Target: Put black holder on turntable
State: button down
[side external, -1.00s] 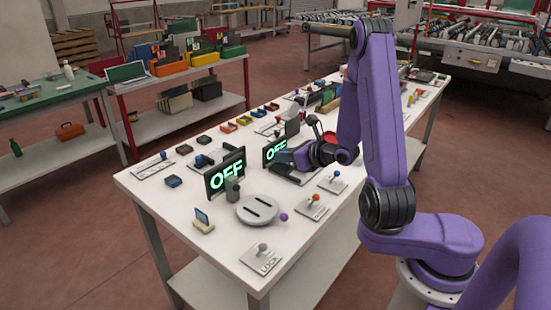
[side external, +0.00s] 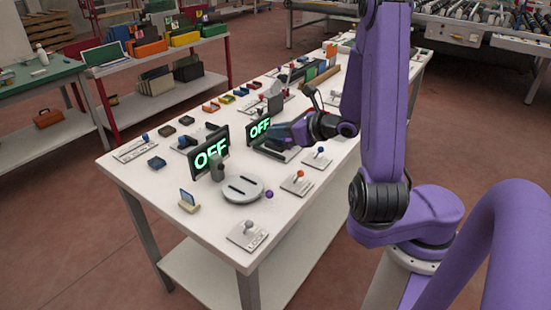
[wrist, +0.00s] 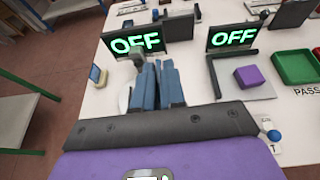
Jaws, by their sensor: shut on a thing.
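The turntable (side external: 243,189) is a round light grey disc with two dark slots, near the table's front left. In the wrist view the turntable (wrist: 124,98) shows partly, left of my fingers. My gripper (side external: 275,138) is over the table, behind and right of the turntable, in front of the second OFF screen. In the wrist view its blue fingers (wrist: 160,82) are close together. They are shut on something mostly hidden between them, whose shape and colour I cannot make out. I cannot clearly identify the black holder in either view.
A grey post (side external: 217,168) stands beside the turntable before one OFF screen (side external: 211,154). The second OFF screen (wrist: 233,37) stands near a black L-shaped frame (wrist: 212,72) with a purple block (wrist: 251,78). Small levers (side external: 299,176) line the table's right side.

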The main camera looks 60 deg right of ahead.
jog(key=w+a+r+n+y, duration=0.3)
jog(key=w+a+r, duration=0.1)
jog(key=a, duration=0.2)
jog(key=shift+a+r+g, duration=0.35)
jog(key=shift+a+g, duration=0.05)
jog(key=shift+w+a+f+n+g+y, duration=0.1)
jog(key=shift+w+f+n+g+y, duration=0.65)
jog(key=shift+f, duration=1.75)
jog(key=shift+w+a+f+n+g+y, duration=0.1)
jog(key=shift+f+n+g+y, duration=0.2)
jog(key=shift+f+n+y, duration=1.5)
jog(key=shift+w+a+f+n+g+y, duration=0.1)
jog(key=shift+w+f+n+g+y, duration=0.3)
jog(key=shift+f, duration=2.75)
jog(key=shift+f+g, duration=0.25)
jog(key=shift+f, duration=0.05)
jog(key=c, duration=1.1)
grip_release()
